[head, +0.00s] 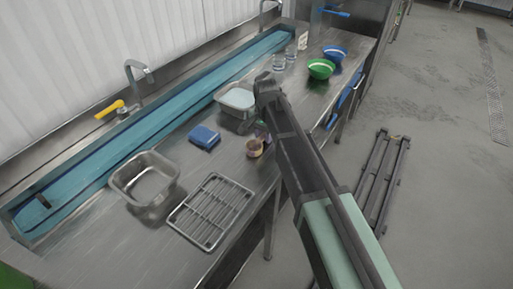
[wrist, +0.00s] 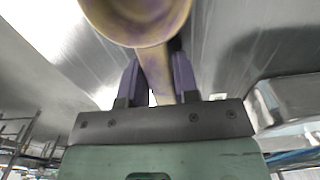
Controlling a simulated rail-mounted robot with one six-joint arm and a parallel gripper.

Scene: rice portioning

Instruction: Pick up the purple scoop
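The purple scoop (wrist: 135,20) shows at the top of the wrist view, with a round bowl mottled purple and tan. Its tan handle runs down between the two dark fingers of my gripper (wrist: 157,72). The fingers press close on both sides of the handle, with a small bright gap low on the left. In the head view the scoop's bowl (head: 254,148) is just below my gripper (head: 262,131), over the steel table's right side. My arm hides part of the view there, and I cannot tell whether the bowl touches the table.
A blue block (head: 204,137) lies left of the scoop. A metal pan with pale contents (head: 238,108) stands behind it. An empty metal pan (head: 145,187) and a wire rack (head: 211,211) are nearer. Green (head: 320,69) and blue (head: 334,53) bowls stand at the far right.

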